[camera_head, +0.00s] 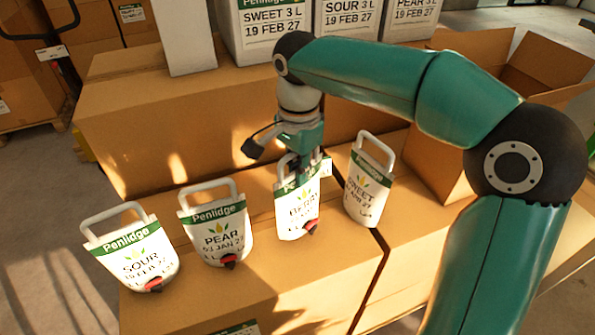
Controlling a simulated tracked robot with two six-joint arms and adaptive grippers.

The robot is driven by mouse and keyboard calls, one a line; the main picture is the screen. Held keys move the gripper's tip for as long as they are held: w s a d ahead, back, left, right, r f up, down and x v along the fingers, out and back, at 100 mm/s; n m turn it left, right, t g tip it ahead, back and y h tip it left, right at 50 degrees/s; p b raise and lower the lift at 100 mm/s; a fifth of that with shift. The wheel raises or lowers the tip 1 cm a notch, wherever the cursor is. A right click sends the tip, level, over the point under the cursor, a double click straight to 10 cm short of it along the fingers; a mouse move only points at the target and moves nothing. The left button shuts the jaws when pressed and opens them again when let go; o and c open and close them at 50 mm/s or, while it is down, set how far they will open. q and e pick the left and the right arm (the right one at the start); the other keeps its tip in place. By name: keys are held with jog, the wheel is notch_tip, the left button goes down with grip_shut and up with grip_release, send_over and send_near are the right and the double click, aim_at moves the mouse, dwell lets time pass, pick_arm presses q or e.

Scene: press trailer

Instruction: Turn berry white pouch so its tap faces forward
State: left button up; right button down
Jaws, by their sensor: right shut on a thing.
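The berry white pouch (295,218) stands on the front cardboard box, third from the left in a row of white pouches. It has a green band, a partly covered label and a red and black tap low on its right side. My right gripper (302,172) comes down from above and is shut on the top of this pouch, covering part of its handle and band. The pouch looks nearly upright; I cannot tell whether its base touches the box. My left gripper is not in view.
A sour pouch (135,258) and a pear pouch (217,238) stand to the left, taps at the front. A sweet pouch (368,190) stands close on the right, tap not visible. Larger white sweet, sour and pear packs (262,42) stand behind. An open carton (430,165) is at right.

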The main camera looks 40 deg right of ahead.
jog(key=m+b, duration=0.1)
jog(key=m, duration=0.3)
jog(key=shift+f+m+b, duration=0.3)
jog(key=shift+f+b, duration=0.55)
jog(key=shift+f, duration=0.55)
jog(key=c, duration=1.2)
grip_release()
jog(key=shift+c, duration=0.2)
jog(key=shift+f, duration=0.1)
notch_tip(320, 180, up, 11)
jog(key=shift+w+f, duration=0.1)
jog(key=shift+f, duration=0.05)
jog(key=shift+r, duration=0.65)
